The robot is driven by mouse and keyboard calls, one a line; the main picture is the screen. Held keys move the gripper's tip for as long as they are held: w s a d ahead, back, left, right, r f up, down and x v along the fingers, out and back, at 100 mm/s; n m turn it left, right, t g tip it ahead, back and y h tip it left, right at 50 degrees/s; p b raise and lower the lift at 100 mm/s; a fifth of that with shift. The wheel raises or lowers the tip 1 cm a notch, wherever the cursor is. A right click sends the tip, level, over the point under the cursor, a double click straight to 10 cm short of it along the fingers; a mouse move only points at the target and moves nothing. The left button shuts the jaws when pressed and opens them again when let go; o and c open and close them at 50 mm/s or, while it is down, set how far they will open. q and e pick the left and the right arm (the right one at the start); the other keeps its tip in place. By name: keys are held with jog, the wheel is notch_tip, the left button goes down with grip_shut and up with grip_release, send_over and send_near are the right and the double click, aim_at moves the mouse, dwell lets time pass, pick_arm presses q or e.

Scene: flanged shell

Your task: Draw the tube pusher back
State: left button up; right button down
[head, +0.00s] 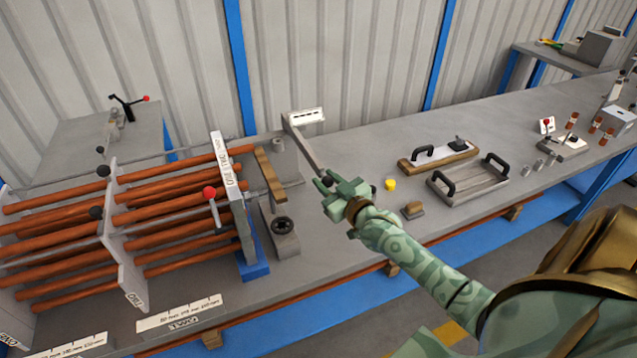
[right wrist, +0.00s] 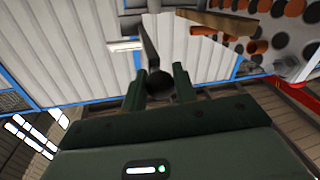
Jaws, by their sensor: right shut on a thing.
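My right gripper (head: 338,192) is shut on the black ball knob (right wrist: 160,86) at the end of a long grey lever (head: 304,153). The lever slants from a white labelled plate (head: 303,117) at the back of the bench down to my fingers. In the right wrist view the knob sits between the two fingers, with the lever (right wrist: 149,48) rising beyond it. A wooden bar (head: 269,175), perhaps the pusher's face, stands just right of the tube bundle's end plate, apart from it by a small gap. My left gripper is not in view.
Copper-coloured tubes (head: 70,236) run through upright white plates at left, with a red-knobbed lever (head: 211,196) in front. A block with a black knob (head: 283,229) sits below the wooden bar. A yellow cap (head: 390,184) and a handled tray (head: 467,183) lie right of my gripper.

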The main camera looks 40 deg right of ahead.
jog(key=shift+d, duration=0.15)
jog(key=c, duration=1.5)
grip_release()
jog(key=o, duration=0.4)
jog(key=shift+s+d, duration=0.1)
jog(key=shift+d, duration=0.05)
jog(key=shift+s, duration=0.2)
jog(key=s, duration=0.5)
jog(key=s+p, duration=0.1)
jog(key=s, duration=1)
jog(key=shift+a+p, duration=0.3)
jog(key=shift+p, duration=0.05)
